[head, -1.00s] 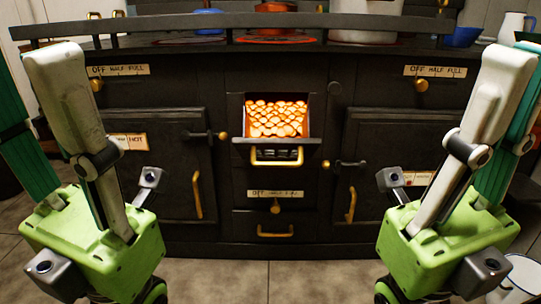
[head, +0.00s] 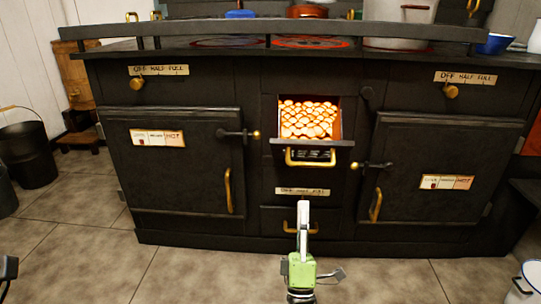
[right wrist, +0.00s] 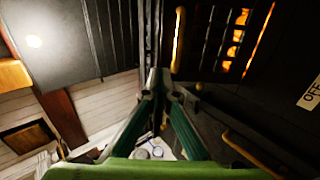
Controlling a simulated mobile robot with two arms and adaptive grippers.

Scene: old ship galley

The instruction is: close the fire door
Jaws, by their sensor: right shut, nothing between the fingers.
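The fire door (head: 343,144) is open in the head view, folded down flat like a ledge below the firebox opening. Glowing coals (head: 309,119) show behind it. Its brass handle (head: 316,162) hangs at the front edge. My right gripper (head: 303,205) points upward, low in front of the stove's middle, and appears below the door handle. Its fingers are shut and empty. In the right wrist view the closed fingertips (right wrist: 160,76) appear close to a brass bar (right wrist: 178,40), with the fire glow beyond; contact cannot be told.
The black stove (head: 180,230) has oven doors left (head: 180,175) and right (head: 420,150) of the firebox, with brass handles and knobs jutting out. A rail (head: 200,28) runs along its top. A bucket (head: 28,155) stands left. Tiled floor in front is largely clear.

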